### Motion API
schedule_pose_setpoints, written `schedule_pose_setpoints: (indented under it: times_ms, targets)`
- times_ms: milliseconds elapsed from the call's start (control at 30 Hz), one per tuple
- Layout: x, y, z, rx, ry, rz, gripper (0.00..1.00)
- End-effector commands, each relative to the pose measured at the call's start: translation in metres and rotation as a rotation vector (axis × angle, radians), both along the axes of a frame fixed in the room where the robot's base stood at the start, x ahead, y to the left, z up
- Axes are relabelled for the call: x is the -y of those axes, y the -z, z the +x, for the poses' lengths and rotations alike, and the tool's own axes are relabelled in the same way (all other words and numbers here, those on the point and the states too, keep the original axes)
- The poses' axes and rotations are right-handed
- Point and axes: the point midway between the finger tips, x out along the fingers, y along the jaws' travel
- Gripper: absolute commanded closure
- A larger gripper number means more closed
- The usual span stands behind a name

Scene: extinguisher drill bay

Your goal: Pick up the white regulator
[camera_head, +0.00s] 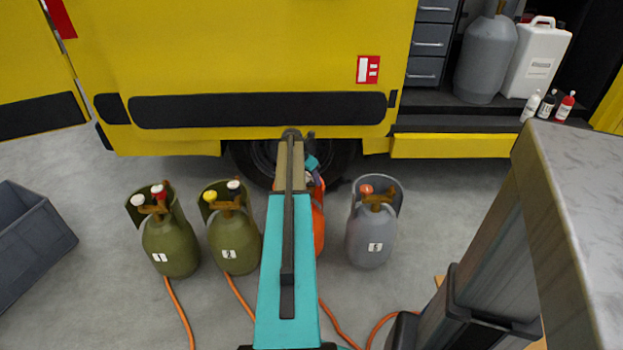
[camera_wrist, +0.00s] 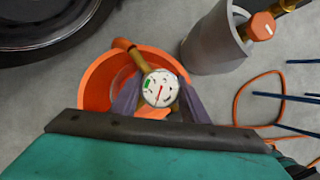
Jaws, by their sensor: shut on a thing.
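A regulator with a round white dial, green mark and red needle (camera_wrist: 160,88) sits between the dark fingers of my gripper (camera_wrist: 160,100) in the wrist view. My gripper is shut on it. Its brass stem leads up to an orange knob (camera_wrist: 122,44). Beneath it is the collar of an orange cylinder (camera_wrist: 97,85); I cannot tell whether the regulator touches the cylinder. In the head view my arm hides most of the orange cylinder (camera_head: 319,222) and the regulator.
Green cylinders 1 (camera_head: 172,245) and 2 (camera_head: 236,245) stand to the left. A grey cylinder (camera_head: 370,240) stands close on the right. A grey crate (camera_head: 35,235) is at far left, the yellow vehicle (camera_head: 240,60) behind. Orange hoses (camera_head: 180,315) cross the floor.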

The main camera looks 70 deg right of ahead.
Motion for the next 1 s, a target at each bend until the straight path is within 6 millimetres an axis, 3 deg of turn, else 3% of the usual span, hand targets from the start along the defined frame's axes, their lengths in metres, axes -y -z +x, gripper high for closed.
schedule_pose_setpoints:
  times_ms: [333,1000]
  targets:
    - [-0.001,-0.038,0.0,0.001,0.0,-0.003,0.82]
    - [-0.087,-0.042,-0.008,0.0,-0.001,-0.001,0.82]
